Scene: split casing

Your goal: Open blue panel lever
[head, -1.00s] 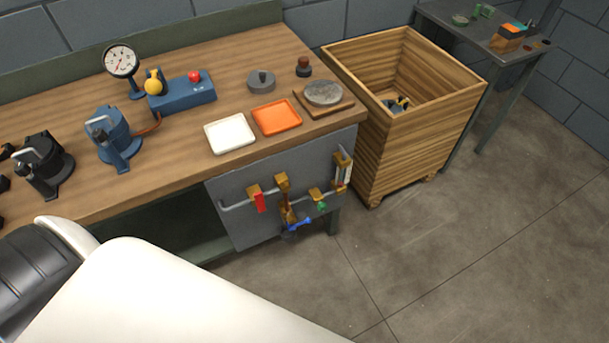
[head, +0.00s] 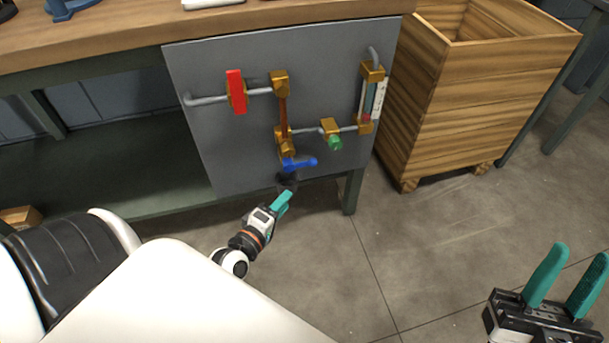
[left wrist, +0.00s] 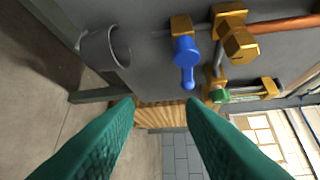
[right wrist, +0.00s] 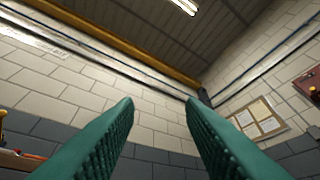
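The blue lever (head: 300,164) sits low on the grey panel (head: 220,140), below a brass fitting, and points right in the head view. In the left wrist view the blue lever (left wrist: 187,62) hangs from its brass valve, beyond the fingertips and slightly right of centre. My left gripper (head: 284,198) is just below the lever in the head view, apart from it. Its teal fingers (left wrist: 160,108) are spread with nothing between them. My right gripper (head: 568,275) is at the lower right, open and empty; its parted fingers also show in the right wrist view (right wrist: 160,108).
A red lever (head: 236,91), a green knob (head: 335,143) and a sight gauge (head: 373,98) share the panel. A dark grey cup (left wrist: 106,48) is near the left gripper. A wooden crate (head: 445,110) stands right of the bench. The floor in front is clear.

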